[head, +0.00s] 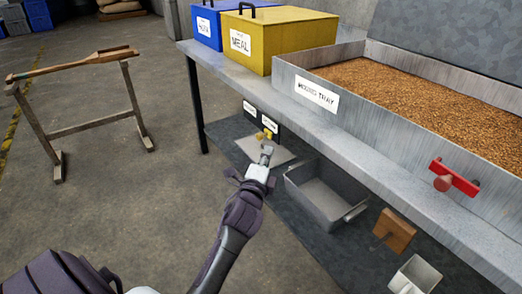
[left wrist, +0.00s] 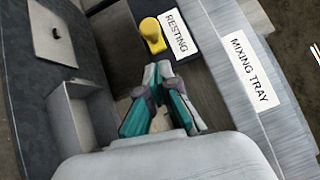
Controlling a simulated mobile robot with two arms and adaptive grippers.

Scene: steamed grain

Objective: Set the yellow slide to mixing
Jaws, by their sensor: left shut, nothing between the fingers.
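The yellow slide (head: 264,134) sits on a dark panel under the bench top, with two small white labels above it, too small to read there. In the left wrist view its yellow knob (left wrist: 152,32) is beside a label that reads RESTING (left wrist: 177,32). My left gripper (head: 267,152) is just below and in front of the slide in the head view. In the left wrist view its fingers (left wrist: 158,72) are closed together, with nothing between them and a small gap to the knob. My right gripper is not in view.
The mixing tray (head: 300,82), filled with grain, stands on the bench with a red handle (head: 453,178) at its front. A yellow MEAL box (head: 285,40) and a blue box are behind. An open metal bin (head: 325,195) and a wooden block (head: 394,230) lie on the lower shelf.

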